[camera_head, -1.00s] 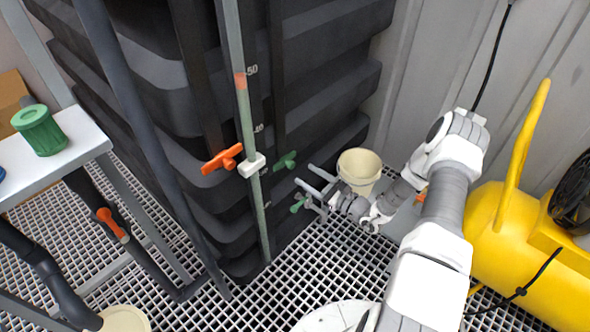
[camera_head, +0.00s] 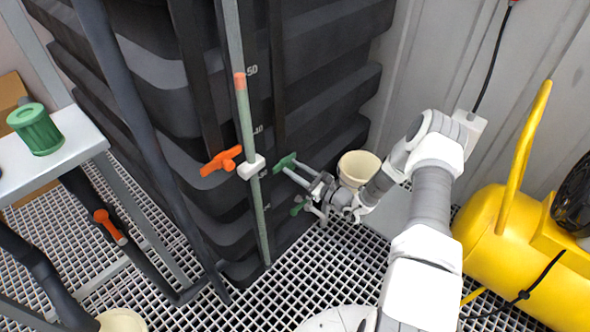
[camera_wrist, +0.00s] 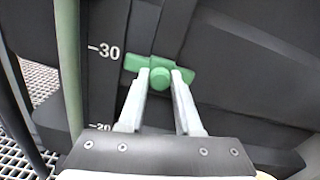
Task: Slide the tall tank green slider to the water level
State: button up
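The tall dark tank (camera_head: 330,85) has a printed scale. A green slider with a round knob (camera_head: 285,161) is on its face; in the wrist view the slider (camera_wrist: 182,76) is beside the 30 mark. My gripper (camera_head: 294,168) is at the slider. In the wrist view my gripper's two fingers (camera_wrist: 162,80) are apart, one on each side of the knob. Whether they touch it I cannot tell. A greenish sight tube (camera_head: 247,122) runs up the tank, with an orange section (camera_head: 240,80) near the 50 mark.
An orange handle (camera_head: 221,161) and a white bracket (camera_head: 251,167) are left of the slider. A yellow machine (camera_head: 500,230) is at right, on grating.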

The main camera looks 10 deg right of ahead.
grip_shut()
dwell(0.9)
notch_tip(320, 180, up, 34)
jog(key=p, duration=2.1)
jog(key=shift+p, duration=0.3)
jog(key=o, duration=0.8)
grip_release()
jog(key=b+v, duration=0.1)
jog(key=v, duration=1.6)
jog(key=shift+s+d, duration=0.15)
